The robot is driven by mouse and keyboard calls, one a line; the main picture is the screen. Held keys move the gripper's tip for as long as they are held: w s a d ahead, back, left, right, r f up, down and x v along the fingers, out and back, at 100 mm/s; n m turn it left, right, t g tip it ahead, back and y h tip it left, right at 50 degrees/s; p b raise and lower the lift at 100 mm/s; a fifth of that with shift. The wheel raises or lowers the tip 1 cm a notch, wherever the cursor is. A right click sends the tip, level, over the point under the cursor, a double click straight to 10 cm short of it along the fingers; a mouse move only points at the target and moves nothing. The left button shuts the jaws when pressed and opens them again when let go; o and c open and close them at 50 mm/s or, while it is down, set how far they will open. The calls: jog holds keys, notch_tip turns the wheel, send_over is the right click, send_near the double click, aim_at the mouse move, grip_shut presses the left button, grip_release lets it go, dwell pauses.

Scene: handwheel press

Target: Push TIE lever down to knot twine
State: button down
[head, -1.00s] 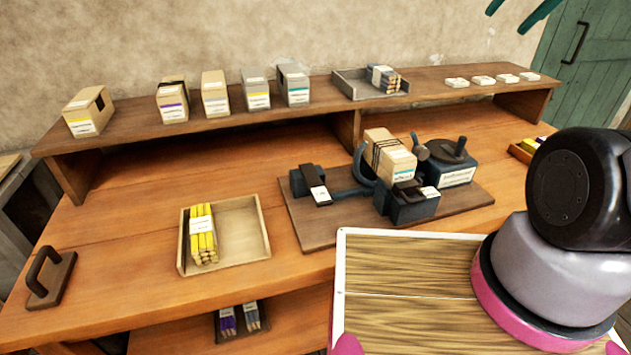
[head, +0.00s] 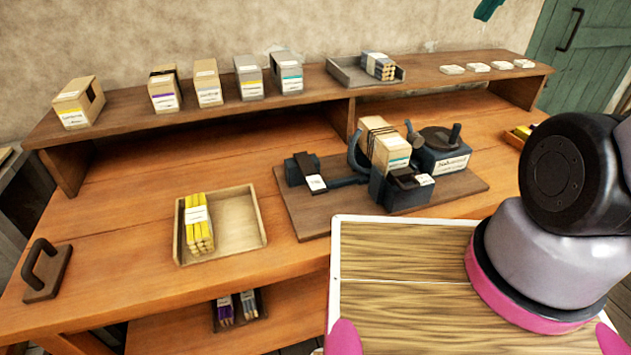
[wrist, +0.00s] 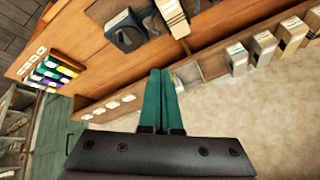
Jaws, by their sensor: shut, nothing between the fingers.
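The tying press (head: 405,188) is a dark blue-grey device on a brown board (head: 310,222) on the bench. A tan box (head: 387,142) with dark twine around it sits upright in it. A dark lever-like part with a white tag (head: 316,183) lies to the left; a short grey-knobbed lever (head: 413,135) stands right of the box. The tags are too small to read, so I cannot tell which is TIE. My gripper (head: 488,10) shows only as teal fingertips at the top edge, far from the press. In the wrist view its fingers (wrist: 159,85) are together and empty.
A tray (head: 240,220) with yellow sticks is at left. A raised shelf (head: 215,115) carries several boxes behind. My own arm fills the right side.

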jog(key=w+a+f+n+g+h, duration=0.1)
jog(key=w+a+f+n+g, duration=0.1)
jog(key=w+a+f+n, duration=0.3)
jog(key=n+g+h, duration=0.2)
jog(key=n+g, duration=0.2)
jog(key=n, duration=0.5)
send_near(316, 184)
jog(key=shift+w+d+r, duration=0.1)
jog(key=shift+r, duration=0.2)
jog(key=shift+f, duration=0.1)
jog(key=shift+d+f, duration=0.2)
jog(key=shift+f, duration=1.5)
jog(key=shift+d+f, duration=0.15)
jog(key=shift+f, duration=1.5)
